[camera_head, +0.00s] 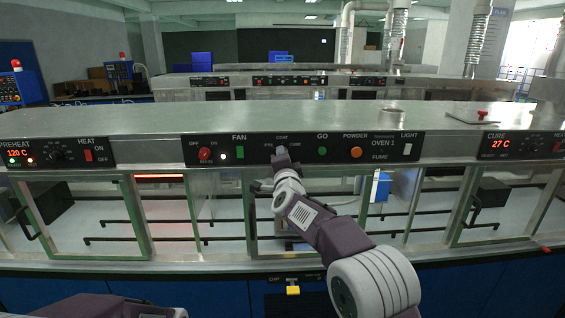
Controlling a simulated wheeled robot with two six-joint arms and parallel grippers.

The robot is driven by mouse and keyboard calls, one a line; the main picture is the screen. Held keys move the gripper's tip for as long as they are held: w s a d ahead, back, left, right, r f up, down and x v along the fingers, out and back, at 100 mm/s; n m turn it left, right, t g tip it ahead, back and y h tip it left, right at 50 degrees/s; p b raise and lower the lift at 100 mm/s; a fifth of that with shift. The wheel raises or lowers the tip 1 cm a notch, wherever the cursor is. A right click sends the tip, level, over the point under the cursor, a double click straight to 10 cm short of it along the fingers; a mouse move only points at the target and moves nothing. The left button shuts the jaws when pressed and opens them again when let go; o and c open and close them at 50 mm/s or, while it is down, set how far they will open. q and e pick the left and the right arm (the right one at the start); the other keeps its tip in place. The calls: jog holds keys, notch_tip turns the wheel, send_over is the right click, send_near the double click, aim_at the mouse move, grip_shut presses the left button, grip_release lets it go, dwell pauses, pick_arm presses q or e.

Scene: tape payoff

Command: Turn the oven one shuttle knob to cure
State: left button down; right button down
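The Oven 1 control panel (372,147) runs across the front of the long metal oven. A small group of labels near its middle, reading like PRE and CURE, marks the shuttle knob's spot.
A red button (205,154), a green fan switch (240,153), a green GO button (322,151) and an orange powder button (356,153) sit beside the gripper on the panel. Glass doors with dark handles lie below. A yellow part (293,290) is at the lower front.

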dwell(0.4)
jog(key=c, duration=1.1)
grip_release()
jog(key=s+b, duration=0.4)
jog(key=s, duration=0.5)
jog(key=shift+d+f, duration=0.25)
jog(key=shift+d, duration=0.05)
